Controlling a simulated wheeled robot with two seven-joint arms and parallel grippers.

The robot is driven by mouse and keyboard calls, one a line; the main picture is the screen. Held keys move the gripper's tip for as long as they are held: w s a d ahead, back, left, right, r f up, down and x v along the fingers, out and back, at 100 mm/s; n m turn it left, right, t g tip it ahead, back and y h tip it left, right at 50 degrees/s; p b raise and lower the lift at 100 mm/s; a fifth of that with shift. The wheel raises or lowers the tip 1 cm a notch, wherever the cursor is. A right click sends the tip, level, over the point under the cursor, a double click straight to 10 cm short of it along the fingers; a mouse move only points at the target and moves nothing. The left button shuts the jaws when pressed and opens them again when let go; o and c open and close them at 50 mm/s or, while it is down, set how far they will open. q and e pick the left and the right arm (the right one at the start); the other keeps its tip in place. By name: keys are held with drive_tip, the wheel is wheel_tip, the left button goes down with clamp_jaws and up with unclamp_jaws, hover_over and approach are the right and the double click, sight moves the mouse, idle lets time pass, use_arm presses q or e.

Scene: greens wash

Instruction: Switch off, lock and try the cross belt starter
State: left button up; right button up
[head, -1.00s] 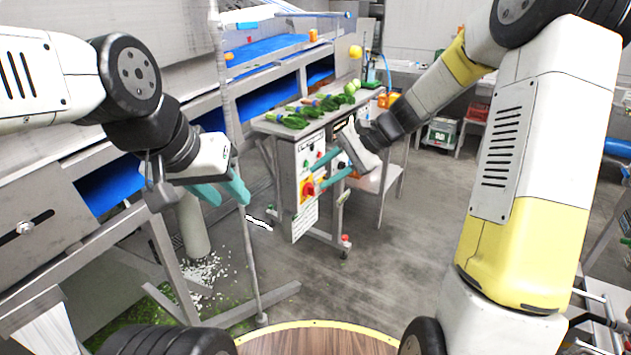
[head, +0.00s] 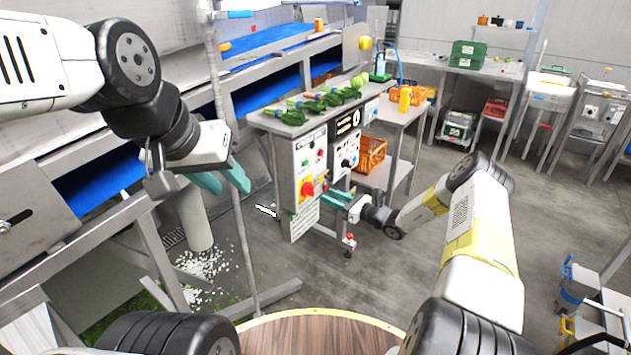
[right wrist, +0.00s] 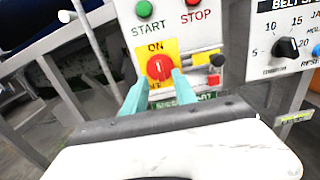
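The starter box (head: 306,160) stands at the front end of the greens table. Its red rotary switch (head: 307,187) sits on a yellow plate. In the right wrist view the red switch (right wrist: 160,68) has its white mark upright, toward ON; the lower word is partly covered. A black knob and a small red part (right wrist: 213,80) sit right of it. My right gripper (head: 330,197) is open, its teal fingers pointing at the switch; in the right wrist view the fingers flank its lower part, contact unclear. My left gripper (head: 226,181) is open and empty, left of the box.
Green START and red STOP buttons (right wrist: 194,2) are above the switch. A belt speed panel (head: 345,148) adjoins on the right. Greens (head: 322,100) lie on the table top. A thin upright post (head: 238,200) stands between my left gripper and the box.

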sight(314, 190)
drive_tip(key=x, duration=0.7)
drive_tip(key=shift+r, duration=0.1)
clamp_jaws()
